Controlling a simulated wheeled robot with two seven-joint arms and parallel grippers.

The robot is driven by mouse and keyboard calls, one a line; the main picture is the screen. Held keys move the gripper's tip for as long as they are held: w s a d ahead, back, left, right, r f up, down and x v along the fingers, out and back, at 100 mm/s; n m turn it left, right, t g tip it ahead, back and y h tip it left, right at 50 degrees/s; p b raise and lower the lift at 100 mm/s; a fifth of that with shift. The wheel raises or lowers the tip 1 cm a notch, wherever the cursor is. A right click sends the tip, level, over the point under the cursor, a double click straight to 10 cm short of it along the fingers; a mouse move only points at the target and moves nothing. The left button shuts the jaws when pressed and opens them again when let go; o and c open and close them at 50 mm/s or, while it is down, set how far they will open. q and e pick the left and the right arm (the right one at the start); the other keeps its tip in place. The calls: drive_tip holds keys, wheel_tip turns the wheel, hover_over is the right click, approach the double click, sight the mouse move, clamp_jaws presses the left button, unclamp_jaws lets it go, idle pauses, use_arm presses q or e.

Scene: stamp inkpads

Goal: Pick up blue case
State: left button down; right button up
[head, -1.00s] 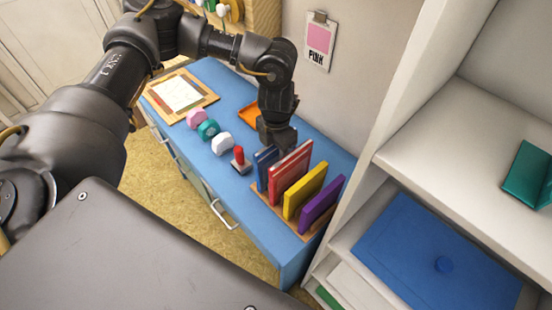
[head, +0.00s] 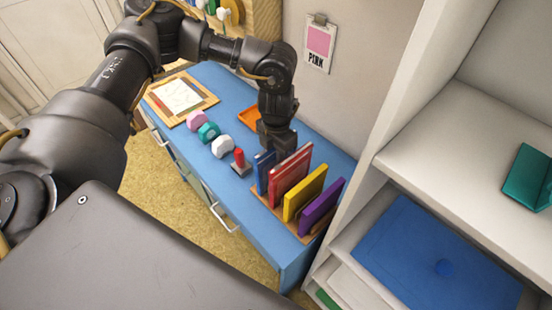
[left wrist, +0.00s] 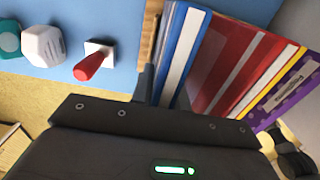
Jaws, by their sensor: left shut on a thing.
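The blue case (head: 263,170) stands upright at the left end of a row of cases in a wooden rack (head: 306,240). It also shows in the left wrist view (left wrist: 179,45), with a white stripe along its edge. My left gripper (head: 278,150) points down at the back end of the blue case and is shut on it. One dark finger (left wrist: 146,84) shows beside the case in the left wrist view. The other finger is hidden. The case still sits in the rack. My right gripper is not in view.
Red (head: 290,178), yellow (head: 305,191) and purple (head: 321,206) cases stand close beside the blue one. A red-handled stamp (head: 240,162) stands just left of the rack. A white shelf unit (head: 385,140) rises on the right.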

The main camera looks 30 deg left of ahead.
use_arm(q)
wheel_tip(320, 180, up, 10)
drive_tip(key=shift+f+b, duration=0.1)
drive_tip(key=shift+b, duration=1.05)
